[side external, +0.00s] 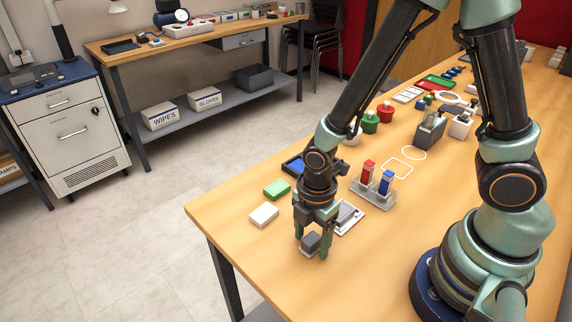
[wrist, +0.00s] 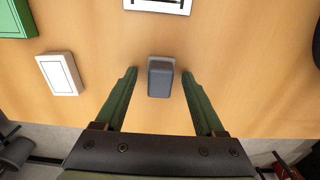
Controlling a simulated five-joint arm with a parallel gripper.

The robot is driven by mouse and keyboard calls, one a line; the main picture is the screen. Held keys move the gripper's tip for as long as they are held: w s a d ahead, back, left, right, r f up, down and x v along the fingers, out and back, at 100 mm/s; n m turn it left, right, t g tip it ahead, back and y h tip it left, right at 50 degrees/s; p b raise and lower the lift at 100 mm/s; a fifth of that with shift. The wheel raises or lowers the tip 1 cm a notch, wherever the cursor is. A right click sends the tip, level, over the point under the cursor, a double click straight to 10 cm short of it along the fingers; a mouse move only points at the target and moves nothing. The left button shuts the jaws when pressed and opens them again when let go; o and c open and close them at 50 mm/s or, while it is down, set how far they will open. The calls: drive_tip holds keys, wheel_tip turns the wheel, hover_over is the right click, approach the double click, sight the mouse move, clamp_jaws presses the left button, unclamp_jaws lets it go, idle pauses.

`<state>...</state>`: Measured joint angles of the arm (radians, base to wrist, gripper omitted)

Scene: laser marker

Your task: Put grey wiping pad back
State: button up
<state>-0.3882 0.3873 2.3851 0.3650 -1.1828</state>
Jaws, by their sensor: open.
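The grey wiping pad (wrist: 160,77) is a small dark grey block on the bare wooden table. In the wrist view it stands between the two green fingers of my gripper (wrist: 159,72), with a visible gap on each side. In the side external view the pad (side external: 310,243) is at the near end of the table. My gripper (side external: 311,250) is open and low around it, partly hiding it. A pale tray with a dark outline (side external: 347,218) lies just beyond the pad; its near edge also shows at the top of the wrist view (wrist: 158,5).
A white block (side external: 263,214) and a green block (side external: 277,188) lie to the left of my gripper. A clear rack (side external: 373,193) with red and blue items stands farther back. The table's edge is close by.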

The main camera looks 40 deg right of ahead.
sight(312, 238)
wheel_tip(312, 238, up, 12)
drive_tip(key=w+d+r+m+t, duration=0.1)
drive_tip(key=d+r+m+t, duration=0.4)
drive_tip(key=d+r+m, duration=0.6)
drive_tip(key=r+m, duration=0.1)
drive_tip(key=m, duration=0.6)
drive_tip(key=shift+w+r+t, duration=0.2)
drive_tip(key=shift+w+t, duration=0.05)
drive_tip(key=shift+t, duration=0.05)
